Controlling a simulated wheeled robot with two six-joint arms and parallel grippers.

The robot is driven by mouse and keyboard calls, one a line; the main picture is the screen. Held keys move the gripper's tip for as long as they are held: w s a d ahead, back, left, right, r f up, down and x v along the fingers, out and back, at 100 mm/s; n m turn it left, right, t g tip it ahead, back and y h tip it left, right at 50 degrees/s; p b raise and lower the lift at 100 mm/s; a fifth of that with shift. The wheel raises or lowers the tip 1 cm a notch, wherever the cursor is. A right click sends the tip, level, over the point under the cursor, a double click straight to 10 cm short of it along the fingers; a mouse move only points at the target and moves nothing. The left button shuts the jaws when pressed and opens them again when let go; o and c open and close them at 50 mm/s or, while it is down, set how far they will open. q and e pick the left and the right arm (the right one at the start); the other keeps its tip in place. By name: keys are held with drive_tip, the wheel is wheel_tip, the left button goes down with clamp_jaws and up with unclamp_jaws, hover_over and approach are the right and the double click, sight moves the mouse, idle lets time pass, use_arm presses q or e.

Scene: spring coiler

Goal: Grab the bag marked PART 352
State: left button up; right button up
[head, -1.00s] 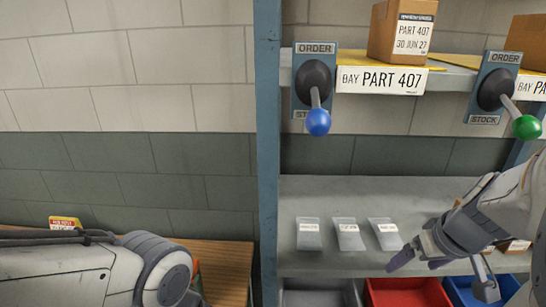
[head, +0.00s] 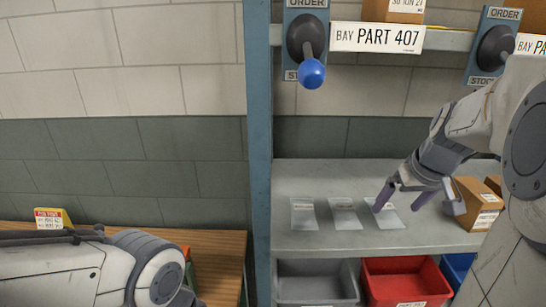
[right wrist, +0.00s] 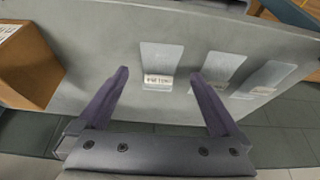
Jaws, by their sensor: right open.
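Three clear flat bags lie in a row on the grey shelf: a left bag (head: 303,215), a middle bag (head: 344,215) and a right bag (head: 390,220). Each has a small white label, too small to read, so I cannot tell which is PART 352. My right gripper (head: 402,203) is open and empty above the right bag, partly covering it. In the right wrist view the right bag (right wrist: 161,60) shows between and beyond the open fingers (right wrist: 158,74); the middle bag (right wrist: 219,70) and left bag (right wrist: 266,79) are to its right. My left gripper is out of view.
A cardboard box (head: 478,208) stands on the shelf (head: 330,176) just right of my right gripper. Grey (head: 317,283) and red (head: 405,283) bins sit below. A blue-knobbed lever (head: 312,73) and a PART 407 bay sign (head: 377,38) are above. A blue post (head: 259,150) borders the left.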

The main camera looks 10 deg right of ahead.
sight(386, 208)
drive_tip(key=shift+w+d, duration=0.15)
drive_tip(key=shift+w, duration=0.65)
drive_tip(key=shift+w+p, duration=0.25)
drive_tip(key=shift+p, duration=0.15)
drive_tip(key=p+x, duration=0.1)
drive_tip(key=x, duration=0.4)
drive_tip(key=shift+w+d+f, duration=0.1)
drive_tip(key=shift+d, duration=0.05)
drive_tip(key=c, duration=1.4)
drive_tip(key=shift+c, duration=0.2)
